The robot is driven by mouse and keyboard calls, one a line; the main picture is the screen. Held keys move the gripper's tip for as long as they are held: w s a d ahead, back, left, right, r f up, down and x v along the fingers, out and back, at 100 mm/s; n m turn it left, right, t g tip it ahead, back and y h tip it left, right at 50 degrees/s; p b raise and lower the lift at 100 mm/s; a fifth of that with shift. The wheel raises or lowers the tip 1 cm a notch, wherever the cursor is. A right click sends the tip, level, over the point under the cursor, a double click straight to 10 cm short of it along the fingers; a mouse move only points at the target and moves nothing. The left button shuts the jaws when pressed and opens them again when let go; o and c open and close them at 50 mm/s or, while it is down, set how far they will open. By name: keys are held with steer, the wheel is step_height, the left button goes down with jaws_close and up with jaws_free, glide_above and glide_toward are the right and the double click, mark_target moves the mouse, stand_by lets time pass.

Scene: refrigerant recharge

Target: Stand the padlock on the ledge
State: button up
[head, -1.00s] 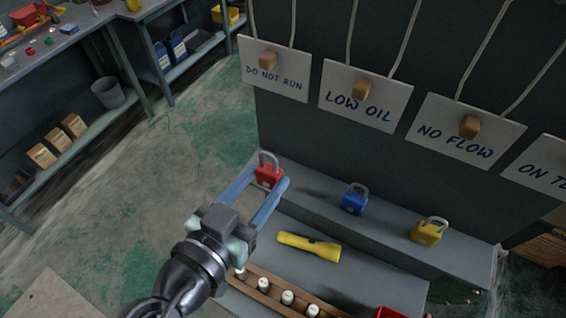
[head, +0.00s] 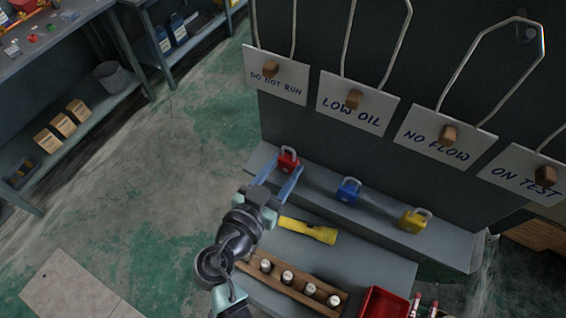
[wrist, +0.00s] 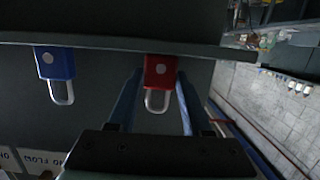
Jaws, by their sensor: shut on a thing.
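The red padlock (head: 288,161) is upright at the left end of the grey ledge (head: 385,221), shackle up. My gripper (head: 284,167) has its two blue fingers on either side of it and is shut on it. In the wrist view the red padlock (wrist: 160,72) appears upside down between the fingers of my gripper (wrist: 158,76), by the ledge edge (wrist: 110,42). I cannot tell whether its base touches the ledge. A blue padlock (head: 348,191) and a yellow padlock (head: 415,220) stand farther right on the ledge.
A yellow flashlight (head: 308,231) lies on the lower shelf, near a wooden rack (head: 290,290) of white-capped bottles and a red bin (head: 385,303). Hanging signs (head: 355,104) line the dark panel behind the ledge. Workbenches stand at left.

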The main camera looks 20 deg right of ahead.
steer(key=shift+f+b, duration=0.15)
steer(key=shift+b, duration=0.15)
steer(key=o, duration=1.2)
